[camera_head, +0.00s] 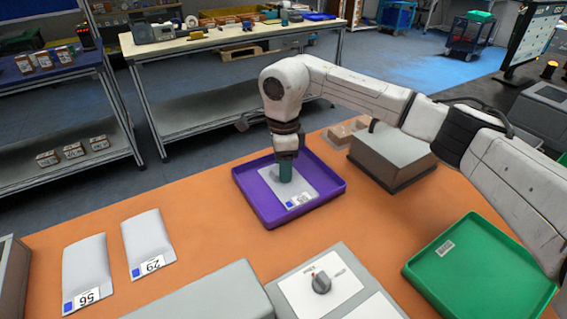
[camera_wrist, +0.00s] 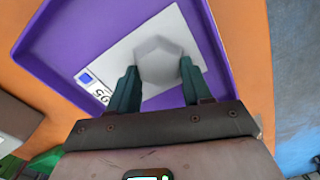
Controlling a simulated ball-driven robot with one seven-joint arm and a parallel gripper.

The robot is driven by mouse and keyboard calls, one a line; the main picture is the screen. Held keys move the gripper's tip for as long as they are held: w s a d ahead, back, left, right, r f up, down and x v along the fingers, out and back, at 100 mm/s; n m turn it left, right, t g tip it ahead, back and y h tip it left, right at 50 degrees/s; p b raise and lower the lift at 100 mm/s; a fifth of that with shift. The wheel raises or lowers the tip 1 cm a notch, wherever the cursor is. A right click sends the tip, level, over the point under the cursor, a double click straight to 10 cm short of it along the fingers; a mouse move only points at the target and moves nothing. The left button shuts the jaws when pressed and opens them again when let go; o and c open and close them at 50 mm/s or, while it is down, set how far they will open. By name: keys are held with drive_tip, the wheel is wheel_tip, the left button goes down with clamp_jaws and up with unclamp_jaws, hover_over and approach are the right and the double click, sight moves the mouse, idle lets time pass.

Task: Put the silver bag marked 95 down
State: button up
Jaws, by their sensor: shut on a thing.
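The silver bag marked 95 (camera_head: 297,188) is at the purple tray (camera_head: 338,188), inside its rim as seen from the head camera. I cannot tell whether the bag touches the tray floor. My gripper (camera_head: 285,176) points down over the tray, shut on the bag. In the wrist view the two green fingers of my gripper (camera_wrist: 158,80) stand on either side of a raised grey part of the bag (camera_wrist: 185,38). The bag's label with a blue square and 95 shows at its left corner. The purple tray (camera_wrist: 215,60) surrounds the bag there.
Two silver bags, marked 56 (camera_head: 87,270) and 29 (camera_head: 148,242), lie on the orange table (camera_head: 200,216) at left. A green tray (camera_head: 480,270) is at right. A grey box (camera_head: 392,155) stands behind the purple tray, and a device with a knob (camera_head: 321,283) is in front.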

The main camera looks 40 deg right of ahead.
drive_tip(key=shift+f, duration=0.15)
drive_tip(key=o, duration=1.2)
wheel_tip(320, 180, up, 12)
drive_tip(key=shift+r+b, duration=0.2)
drive_tip(key=shift+b, duration=0.2)
